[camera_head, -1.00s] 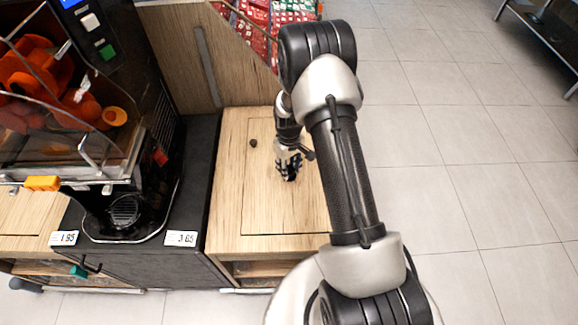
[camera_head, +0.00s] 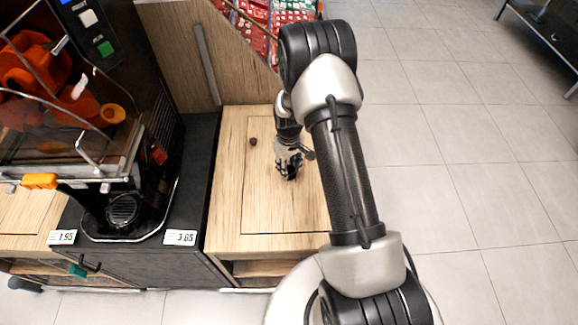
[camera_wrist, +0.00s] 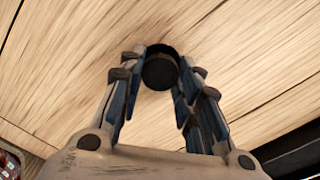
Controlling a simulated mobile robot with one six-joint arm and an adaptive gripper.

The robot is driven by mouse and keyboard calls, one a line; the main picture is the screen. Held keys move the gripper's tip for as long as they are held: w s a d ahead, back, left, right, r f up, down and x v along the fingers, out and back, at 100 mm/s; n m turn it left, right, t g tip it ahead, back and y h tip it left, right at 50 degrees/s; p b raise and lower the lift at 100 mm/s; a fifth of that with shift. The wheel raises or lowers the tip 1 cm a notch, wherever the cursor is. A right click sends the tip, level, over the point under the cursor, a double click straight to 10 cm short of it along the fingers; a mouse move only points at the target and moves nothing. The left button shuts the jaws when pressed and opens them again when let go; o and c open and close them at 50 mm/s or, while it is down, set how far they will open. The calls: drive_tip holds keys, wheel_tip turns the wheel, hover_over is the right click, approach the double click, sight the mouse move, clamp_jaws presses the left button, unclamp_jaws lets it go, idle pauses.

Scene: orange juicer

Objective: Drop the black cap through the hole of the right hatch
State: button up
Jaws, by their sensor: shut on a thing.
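The black cap (camera_wrist: 160,71) is between the fingertips of my gripper (camera_wrist: 162,75) in the wrist view, with pale wood grain behind it. My gripper is shut on the cap. In the head view my gripper (camera_head: 290,168) is over the right hatch (camera_head: 262,205), a light wood panel with a thin rectangular outline. The cap is too small to make out there. A small dark round spot, the hatch's hole (camera_head: 253,142), shows to the left of and farther back than my gripper. I cannot tell how high the cap is above the wood.
The black juicer (camera_head: 150,110) with orange parts stands left of the hatch, on a dark counter with price tags (camera_head: 180,238). A wooden side panel (camera_head: 175,55) and red packets (camera_head: 262,40) are behind. The tiled floor (camera_head: 470,180) on the right is open.

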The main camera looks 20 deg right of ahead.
drive_tip(key=o, duration=0.7)
drive_tip(key=shift+o, duration=0.2)
drive_tip(key=o, duration=0.3)
drive_tip(key=shift+r, duration=0.15)
idle(0.5)
drive_tip(key=shift+r+p, duration=2.2)
drive_tip(key=shift+r, duration=1.15)
